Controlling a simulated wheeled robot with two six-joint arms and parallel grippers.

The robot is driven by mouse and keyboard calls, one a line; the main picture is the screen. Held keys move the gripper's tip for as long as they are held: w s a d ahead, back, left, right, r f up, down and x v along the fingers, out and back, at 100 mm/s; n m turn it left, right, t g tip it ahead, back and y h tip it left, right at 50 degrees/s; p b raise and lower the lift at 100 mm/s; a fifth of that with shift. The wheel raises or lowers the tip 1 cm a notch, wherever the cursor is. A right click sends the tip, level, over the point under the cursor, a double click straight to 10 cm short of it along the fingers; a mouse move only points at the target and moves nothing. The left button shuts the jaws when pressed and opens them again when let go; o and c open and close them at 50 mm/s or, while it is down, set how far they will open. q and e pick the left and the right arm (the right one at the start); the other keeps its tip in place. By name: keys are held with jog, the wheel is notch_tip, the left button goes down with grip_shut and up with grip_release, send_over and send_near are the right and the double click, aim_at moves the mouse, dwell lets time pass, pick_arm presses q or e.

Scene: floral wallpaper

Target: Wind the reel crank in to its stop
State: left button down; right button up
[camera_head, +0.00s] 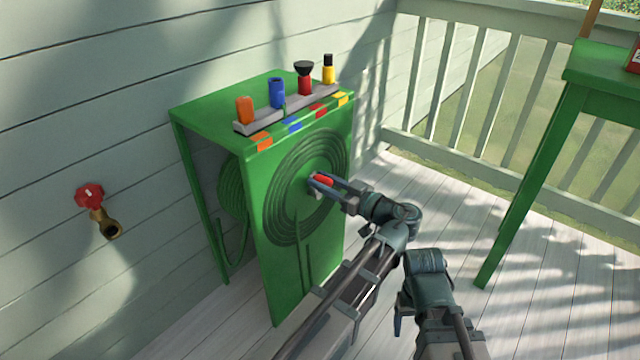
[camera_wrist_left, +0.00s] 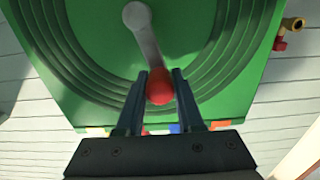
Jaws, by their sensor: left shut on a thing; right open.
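The hose reel stands in a green cabinet (camera_head: 267,240), with ring grooves on its front panel. The crank's red knob (camera_head: 323,181) sits near the middle of the rings. My left gripper (camera_head: 322,182) is shut around this knob. In the left wrist view, the red knob (camera_wrist_left: 160,86) lies between the two fingers, and the grey crank arm (camera_wrist_left: 147,42) runs from it to a round hub (camera_wrist_left: 136,15). The knob lies on the side of the hub toward the coloured squares. My right gripper (camera_head: 399,322) is open and empty, low over the deck, partly hidden by its arm.
Several coloured nozzles, including a blue one (camera_head: 277,93), stand on a grey rack (camera_head: 290,110) on the cabinet. A red-handled tap (camera_head: 90,195) is on the left wall. A green table (camera_head: 600,75) stands at the right. White railing (camera_head: 470,90) closes the back; deck between is clear.

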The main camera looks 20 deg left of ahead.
pick_arm(q)
jog(key=shift+w+d+r+m, duration=0.1)
jog(key=shift+w+d+m, duration=0.15)
jog(key=shift+w+m, duration=0.6)
jog(key=shift+w+d+m, duration=0.2)
jog(key=shift+w+m, duration=0.2)
jog(key=shift+m, duration=0.75)
jog(key=c, duration=0.5)
grip_release()
jog(key=shift+c, duration=0.2)
jog(key=shift+d, duration=0.1)
